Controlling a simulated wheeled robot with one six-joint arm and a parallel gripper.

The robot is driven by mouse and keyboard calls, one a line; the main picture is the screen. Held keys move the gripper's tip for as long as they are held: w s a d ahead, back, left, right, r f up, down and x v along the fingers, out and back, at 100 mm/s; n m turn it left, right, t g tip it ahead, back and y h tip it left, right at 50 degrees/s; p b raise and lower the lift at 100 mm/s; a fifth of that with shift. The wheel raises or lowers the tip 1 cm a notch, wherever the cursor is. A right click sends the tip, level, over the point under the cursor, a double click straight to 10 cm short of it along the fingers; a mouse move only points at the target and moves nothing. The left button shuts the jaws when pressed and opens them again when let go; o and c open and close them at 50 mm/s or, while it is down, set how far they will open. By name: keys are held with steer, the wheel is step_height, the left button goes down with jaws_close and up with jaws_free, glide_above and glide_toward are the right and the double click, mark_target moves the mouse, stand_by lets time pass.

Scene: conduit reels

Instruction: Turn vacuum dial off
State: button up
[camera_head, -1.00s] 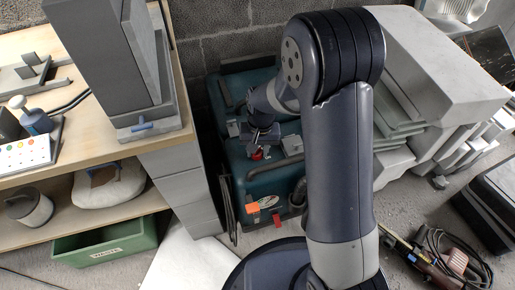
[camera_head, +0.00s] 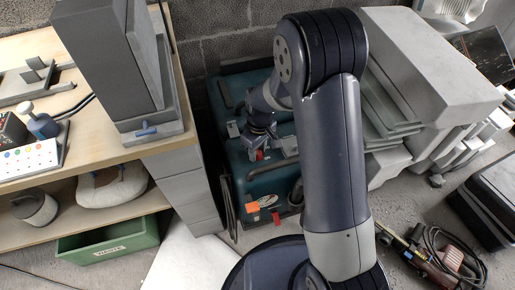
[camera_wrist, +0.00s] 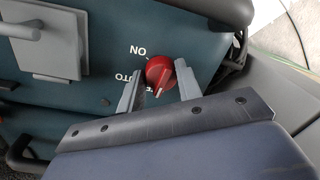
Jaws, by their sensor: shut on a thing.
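The red vacuum dial (camera_wrist: 160,70) sits on the dark teal panel of a machine (camera_wrist: 100,25). White lettering, upside down in the wrist view, surrounds it; "ON" reads at its upper left, and other letters lie left and below, partly hidden. My gripper (camera_wrist: 159,82) is shut on the dial, with one grey finger on each side. The dial's ridge appears to slant down between the fingers; its exact setting is hard to tell. In the head view my gripper (camera_head: 259,143) reaches down to the teal machine (camera_head: 268,183), with a little red of the dial (camera_head: 260,155) showing.
A grey hinged plate (camera_wrist: 40,35) lies left of the dial. A wooden bench (camera_head: 110,165) with a tall grey block stands left of the machine. Pale stacked slabs (camera_head: 425,75) stand close on its right.

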mark_target(259, 151)
steer(key=shift+n, duration=0.6)
steer(key=o, duration=1)
steer(key=shift+r, duration=0.1)
steer(key=r+p, duration=0.1)
steer(key=r, duration=0.2)
steer(key=r+p, duration=0.1)
steer(key=r, duration=0.3)
steer(key=r+p, duration=0.1)
steer(key=r, duration=0.2)
steer(key=shift+w+d+r, duration=0.15)
steer(key=shift+w+r, duration=0.15)
steer(key=shift+r, duration=0.05)
